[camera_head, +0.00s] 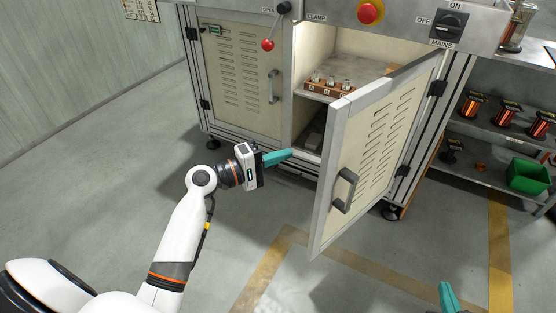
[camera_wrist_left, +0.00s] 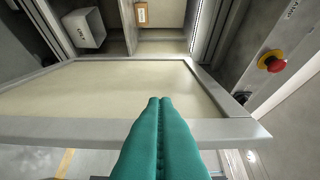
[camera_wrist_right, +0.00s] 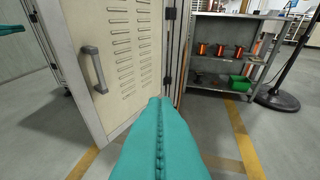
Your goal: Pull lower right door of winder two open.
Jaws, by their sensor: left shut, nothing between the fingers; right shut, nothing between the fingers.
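The lower right door (camera_head: 378,140) of the winder cabinet stands swung well open, hinged on its right side, with a dark grey bar handle (camera_head: 345,190) near its free edge. The handle also shows in the right wrist view (camera_wrist_right: 94,69). My left gripper (camera_head: 288,154) is shut and empty, left of the door's free edge and in front of the cabinet opening. In the left wrist view its teal fingers (camera_wrist_left: 160,102) overlap the door's inner side; I cannot tell if they touch. My right gripper (camera_head: 446,287) is shut and empty, low at the right, apart from the door's outer face.
The lower left door (camera_head: 240,78) is closed. Inside the opening, a shelf holds a small brown block rack (camera_head: 328,87). A red emergency button (camera_head: 370,11) and a mains switch (camera_head: 447,25) sit above. A rack with wire spools (camera_head: 504,115) and a green bin (camera_head: 528,176) stands right.

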